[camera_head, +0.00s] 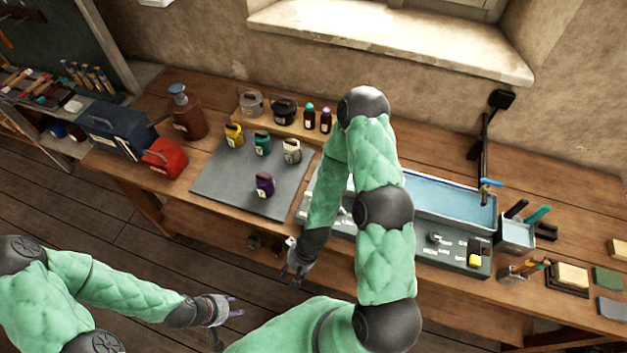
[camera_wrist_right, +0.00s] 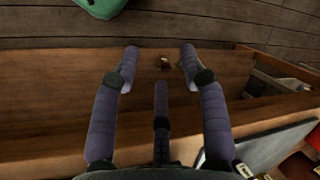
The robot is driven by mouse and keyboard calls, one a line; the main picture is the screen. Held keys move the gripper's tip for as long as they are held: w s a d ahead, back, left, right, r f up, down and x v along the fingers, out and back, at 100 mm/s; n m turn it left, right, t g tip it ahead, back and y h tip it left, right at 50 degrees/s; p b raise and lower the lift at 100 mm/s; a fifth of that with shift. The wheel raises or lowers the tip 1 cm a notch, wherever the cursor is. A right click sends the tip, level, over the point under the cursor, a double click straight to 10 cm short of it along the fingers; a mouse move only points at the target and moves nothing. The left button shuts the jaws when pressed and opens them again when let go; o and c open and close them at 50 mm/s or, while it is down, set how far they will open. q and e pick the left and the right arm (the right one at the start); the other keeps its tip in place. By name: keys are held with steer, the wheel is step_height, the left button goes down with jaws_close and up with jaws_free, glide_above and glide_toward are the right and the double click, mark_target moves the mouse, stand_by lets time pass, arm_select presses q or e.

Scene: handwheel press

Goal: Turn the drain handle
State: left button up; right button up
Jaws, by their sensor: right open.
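A small dark brass-coloured fitting (camera_wrist_right: 163,63) shows against the brown wood in the right wrist view. It may be the drain handle, but it is too small to be sure. My right gripper (camera_head: 293,274) hangs by the bench's front edge in the head view. Its three fingers are spread and empty, with the fitting seen between the tips, apart from them. My left gripper (camera_head: 232,314) is at the lower left, away from the bench, fingers apart and empty. My right arm covers part of the trough and the bench front.
A long water trough (camera_head: 440,192) lies along the bench, with a blue-levered tap (camera_head: 490,184) at its right end. A grey mat (camera_head: 228,187) carries several small jars. A red box (camera_head: 166,158) and a blue toolbox (camera_head: 115,128) stand at left. Floor in front is open.

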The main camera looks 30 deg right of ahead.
steer(key=w+d+r+n+h+p, duration=0.2)
steer(key=w+d+r+n+h, duration=0.2)
steer(key=w+d+r+n, duration=1.05)
arm_select(q)
step_height(320, 180, up, 3)
steer(key=shift+f, duration=0.1)
arm_select(e)
steer(key=d+f+m, duration=0.1)
steer(key=w+d+f+m, duration=0.1)
steer(key=f+m, duration=0.1)
steer(key=w+f+m, duration=0.1)
steer(key=shift+w+d+f, duration=0.15)
steer(key=shift+d+f, duration=0.1)
steer(key=shift+d, duration=0.15)
jaws_close()
